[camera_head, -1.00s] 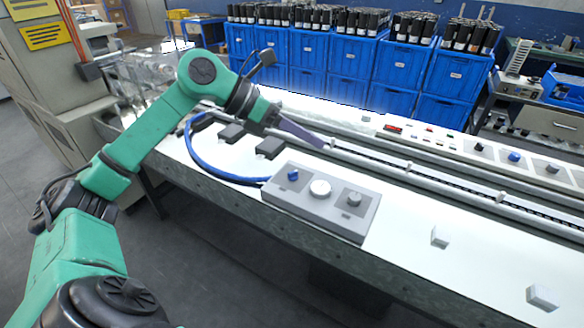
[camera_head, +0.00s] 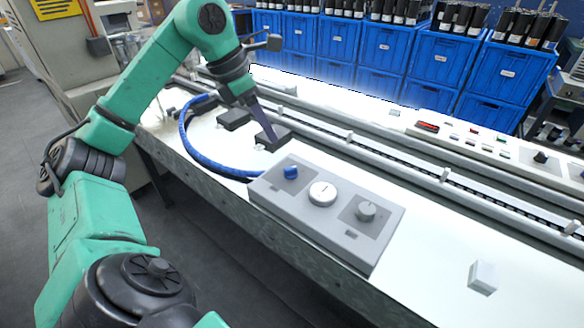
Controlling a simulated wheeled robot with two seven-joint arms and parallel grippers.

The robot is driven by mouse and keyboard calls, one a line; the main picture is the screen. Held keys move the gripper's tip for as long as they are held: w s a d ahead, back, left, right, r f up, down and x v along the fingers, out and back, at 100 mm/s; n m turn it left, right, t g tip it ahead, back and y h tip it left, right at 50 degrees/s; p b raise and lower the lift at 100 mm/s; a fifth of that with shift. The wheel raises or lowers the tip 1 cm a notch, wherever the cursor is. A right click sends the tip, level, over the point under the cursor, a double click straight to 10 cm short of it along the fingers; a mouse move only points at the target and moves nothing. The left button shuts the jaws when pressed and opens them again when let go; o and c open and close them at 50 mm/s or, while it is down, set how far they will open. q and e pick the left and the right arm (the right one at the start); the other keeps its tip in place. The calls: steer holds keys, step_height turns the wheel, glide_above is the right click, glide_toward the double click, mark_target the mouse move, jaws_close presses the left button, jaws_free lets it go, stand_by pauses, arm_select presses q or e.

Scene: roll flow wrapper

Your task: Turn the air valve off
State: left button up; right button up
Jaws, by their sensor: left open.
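A grey control box (camera_head: 330,222) lies on the white bench top. It carries a small blue knob (camera_head: 290,172), which looks like the air valve, a round white gauge (camera_head: 322,193) and a grey knob (camera_head: 366,210). A blue hose (camera_head: 197,150) runs to the box's left end. My left gripper (camera_head: 268,134) is open and points down, above and behind the blue knob, apart from it in the picture. Its fingers overlap in this view, and nothing shows between them. My right gripper is not in view.
Dark blocks (camera_head: 272,136) sit behind the box. A long rail (camera_head: 400,158) runs behind them, with a button panel (camera_head: 470,138) beyond. Blue crates (camera_head: 388,52) stand at the back. A small white block (camera_head: 483,277) lies on the clear bench at right.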

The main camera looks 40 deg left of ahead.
mark_target(290, 168)
arm_select(q)
steer(key=b+x, duration=0.1)
steer(key=x, duration=1.1)
steer(key=shift+f+b, duration=0.25)
steer(key=shift+b, duration=0.15)
jaws_close()
